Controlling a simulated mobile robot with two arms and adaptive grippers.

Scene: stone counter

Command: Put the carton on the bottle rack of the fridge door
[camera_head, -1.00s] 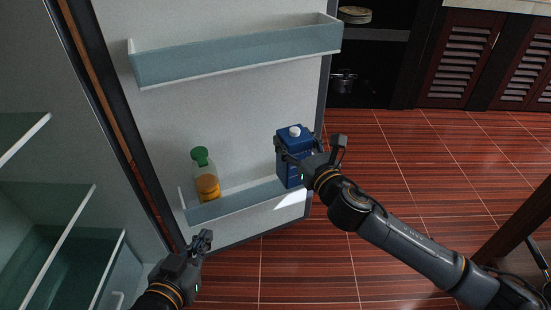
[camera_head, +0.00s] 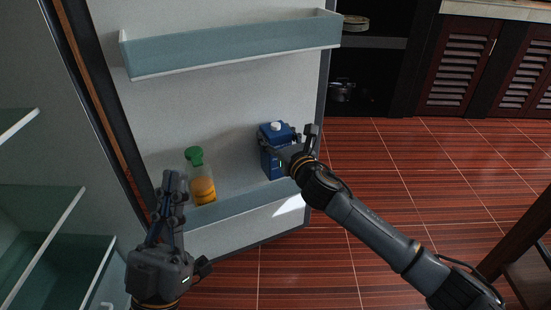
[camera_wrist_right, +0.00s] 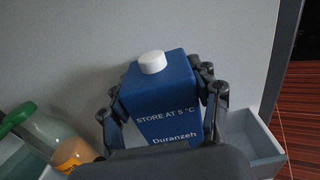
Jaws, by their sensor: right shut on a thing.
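The blue carton (camera_head: 270,160) with a white cap is upright at the right part of the lower bottle rack (camera_head: 240,203) of the fridge door. My right gripper (camera_head: 287,142) is shut on the carton, with a finger on each side, as the right wrist view of the carton (camera_wrist_right: 165,100) also shows. The carton's base is hidden behind the rack's front wall and the gripper, so I cannot tell if it touches the rack floor. My left gripper (camera_head: 172,190) is empty in front of the rack's left end, its fingers close together; its opening is unclear.
A bottle with a green cap and orange content (camera_head: 202,185) stands in the rack's left part, left of the carton. An upper door shelf (camera_head: 230,50) is empty. Fridge shelves (camera_head: 40,220) are at the left. Open red floor (camera_head: 400,180) lies at the right.

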